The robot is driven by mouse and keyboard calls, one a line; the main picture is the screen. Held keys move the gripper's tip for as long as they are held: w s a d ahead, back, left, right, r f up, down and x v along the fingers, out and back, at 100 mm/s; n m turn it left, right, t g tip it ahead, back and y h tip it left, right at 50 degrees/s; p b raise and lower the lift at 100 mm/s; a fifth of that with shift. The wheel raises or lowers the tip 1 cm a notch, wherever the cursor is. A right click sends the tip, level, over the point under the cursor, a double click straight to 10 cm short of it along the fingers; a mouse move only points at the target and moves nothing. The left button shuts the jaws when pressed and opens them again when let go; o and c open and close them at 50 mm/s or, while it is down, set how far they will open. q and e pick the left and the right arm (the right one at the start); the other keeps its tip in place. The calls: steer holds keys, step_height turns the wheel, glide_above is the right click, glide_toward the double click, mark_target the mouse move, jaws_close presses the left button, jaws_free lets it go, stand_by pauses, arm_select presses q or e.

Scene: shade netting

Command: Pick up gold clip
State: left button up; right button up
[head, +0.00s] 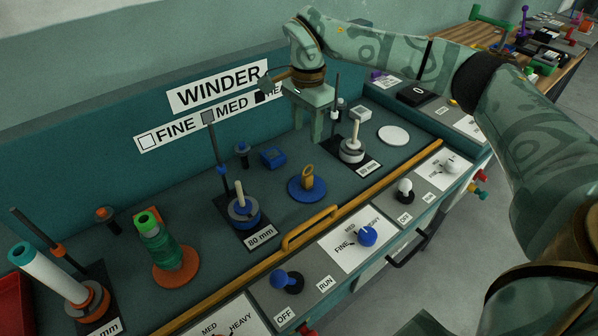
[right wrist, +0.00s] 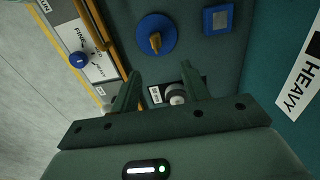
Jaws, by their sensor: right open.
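The gold clip (head: 307,175) stands upright on a round blue base (head: 294,190) near the middle of the bench in the head view. In the right wrist view the gold clip (right wrist: 155,42) shows on its blue disc, beyond the fingertips and between their lines. My right gripper (head: 316,128) is open and empty, pointing down above the back of the bench, behind and to the right of the clip. Its two fingers also show apart in the right wrist view (right wrist: 159,80). My left gripper is in neither view.
A blue square block (head: 272,157) sits behind the clip. The 80 mm spindle stand (head: 244,212) is to its left, and another spindle stand (head: 352,152) to its right. A yellow handle (head: 310,229) and control knobs line the front. A green spool (head: 160,247) stands left.

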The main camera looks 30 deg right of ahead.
steer(key=b, duration=0.2)
glide_above(307, 175)
step_height(307, 175, down, 6)
steer(key=shift+s+d+r, duration=0.1)
steer(key=shift+r, duration=0.05)
steer(key=f+b, duration=0.1)
steer(key=f, duration=0.1)
steer(key=w+f, duration=0.1)
steer(key=f, duration=0.1)
steer(key=shift+f+b, duration=0.4)
steer(key=shift+s+f, duration=0.2)
steer(key=shift+s, duration=0.1)
step_height(307, 175, down, 5)
steer(key=b, duration=0.2)
steer(key=shift+s+b, duration=0.15)
steer(key=shift+b, duration=0.25)
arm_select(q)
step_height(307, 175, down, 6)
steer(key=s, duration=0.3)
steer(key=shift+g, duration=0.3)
arm_select(e)
steer(key=shift+r, duration=0.1)
steer(key=shift+c, duration=0.9)
jaws_close()
